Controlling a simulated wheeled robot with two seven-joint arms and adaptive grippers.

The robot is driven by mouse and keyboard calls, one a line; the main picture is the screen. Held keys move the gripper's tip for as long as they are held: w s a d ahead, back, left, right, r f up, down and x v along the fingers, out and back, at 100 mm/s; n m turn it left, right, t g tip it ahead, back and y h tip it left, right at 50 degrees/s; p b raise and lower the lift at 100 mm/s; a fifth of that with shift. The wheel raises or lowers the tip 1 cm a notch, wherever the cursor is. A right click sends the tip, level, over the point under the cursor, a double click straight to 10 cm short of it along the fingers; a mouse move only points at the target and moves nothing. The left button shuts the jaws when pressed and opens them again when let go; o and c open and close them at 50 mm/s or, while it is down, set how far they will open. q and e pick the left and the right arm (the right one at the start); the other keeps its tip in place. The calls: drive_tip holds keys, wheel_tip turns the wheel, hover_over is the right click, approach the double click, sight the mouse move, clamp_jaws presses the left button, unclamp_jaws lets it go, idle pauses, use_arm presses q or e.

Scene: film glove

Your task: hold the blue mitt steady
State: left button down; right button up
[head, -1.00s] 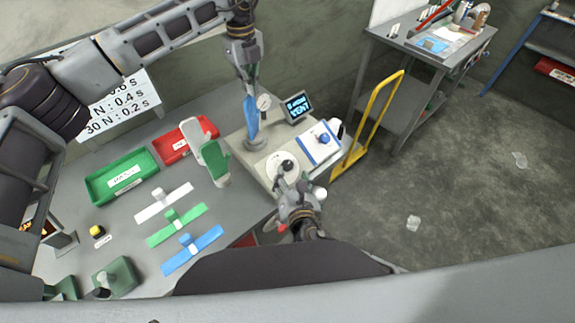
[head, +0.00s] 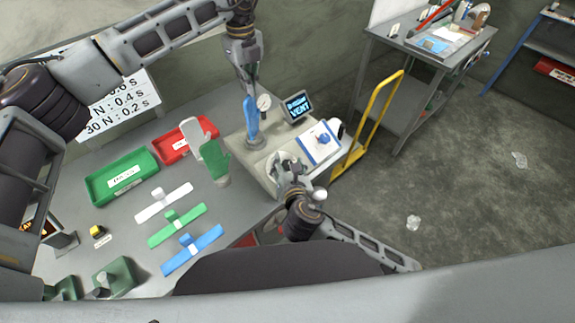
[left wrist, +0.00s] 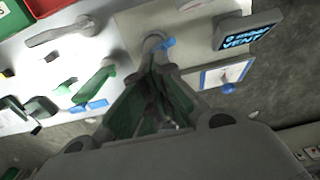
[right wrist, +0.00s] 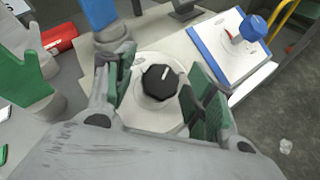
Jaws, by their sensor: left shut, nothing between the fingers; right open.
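The blue mitt (head: 251,112) stands upright on a grey round mount on the bench-top unit, beside a small gauge. My left gripper (head: 248,86) is directly above it, pointing down, shut with nothing between its fingers. In the left wrist view its green-padded fingers (left wrist: 155,75) hide most of the mitt, and only a bit of blue (left wrist: 168,43) shows. In the right wrist view the mitt's lower part (right wrist: 98,12) rises from its mount. My right gripper (right wrist: 160,95) is open, its fingers on either side of the black knob (right wrist: 160,82); contact cannot be told.
A display (head: 298,106) reads VENT. A blue-edged panel with a blue knob (head: 323,139) lies right of the dial. White and green mitts (head: 213,160) stand to the left, near green (head: 122,196) and red trays. A yellow trolley handle (head: 378,105) rises at right.

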use_arm(q)
drive_tip(key=shift+s+f, duration=0.1)
drive_tip(key=shift+f, duration=0.3)
use_arm(e)
drive_tip(key=c, duration=1)
drive_tip(key=shift+m+h, duration=0.5)
drive_tip(key=shift+m, duration=0.1)
drive_tip(key=shift+a+m+g+h, duration=0.1)
drive_tip(key=shift+m+g+h, duration=0.3)
drive_tip(key=shift+m+h, duration=0.3)
drive_tip(key=shift+m+g+h, duration=0.5)
drive_tip(key=shift+m+h, duration=0.05)
drive_tip(key=shift+m, duration=0.55)
drive_tip(key=shift+m+g+h, duration=0.5)
drive_tip(key=shift+m+h, duration=0.05)
drive_tip(key=shift+m, duration=0.55)
use_arm(q)
drive_tip(key=shift+a, duration=0.1)
use_arm(e)
drive_tip(key=o, duration=1)
